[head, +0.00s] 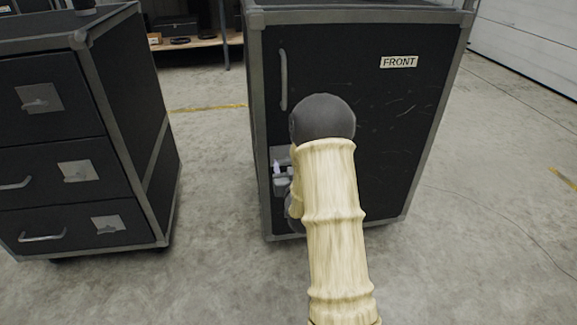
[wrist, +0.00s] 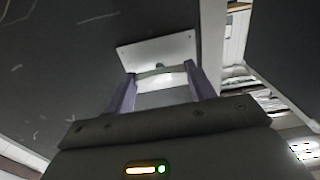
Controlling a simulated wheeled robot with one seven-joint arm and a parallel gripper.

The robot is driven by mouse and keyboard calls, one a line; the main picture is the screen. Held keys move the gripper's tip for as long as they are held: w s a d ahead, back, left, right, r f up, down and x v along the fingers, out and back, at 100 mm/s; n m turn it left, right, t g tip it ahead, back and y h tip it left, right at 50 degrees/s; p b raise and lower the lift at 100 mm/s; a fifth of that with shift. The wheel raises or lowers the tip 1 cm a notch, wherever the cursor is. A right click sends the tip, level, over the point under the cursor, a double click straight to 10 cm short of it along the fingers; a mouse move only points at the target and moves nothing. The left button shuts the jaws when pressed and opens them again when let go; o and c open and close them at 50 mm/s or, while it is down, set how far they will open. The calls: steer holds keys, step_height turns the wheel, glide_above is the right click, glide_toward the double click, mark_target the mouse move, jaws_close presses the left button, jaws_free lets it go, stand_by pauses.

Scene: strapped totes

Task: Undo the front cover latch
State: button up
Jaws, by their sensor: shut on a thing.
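The front cover (head: 395,125) is the black face of the case marked FRONT in the head view, and it looks closed. The latch (head: 279,154) sits low on its left edge, mostly hidden by my arm and gripper. In the wrist view the latch's pale metal plate (wrist: 158,48) lies flat on the dark cover, with a rounded light piece standing out from it. My gripper (wrist: 163,78) has one finger on each side of that piece and is shut on it. The head view shows only a little of the gripper (head: 281,178) beside my arm.
A vertical grey handle (head: 283,80) is on the cover above the latch. A black drawer case (head: 140,125) with metal latches and pulls stands to the left, with a floor gap between. Open concrete floor lies to the right, with a thin cable (head: 510,230) on it.

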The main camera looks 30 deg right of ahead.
steer(key=shift+a+n, duration=0.1)
steer(key=shift+n, duration=0.4)
steer(key=n+p, duration=0.1)
steer(key=n, duration=1.6)
stand_by(0.5)
steer(key=o, duration=1)
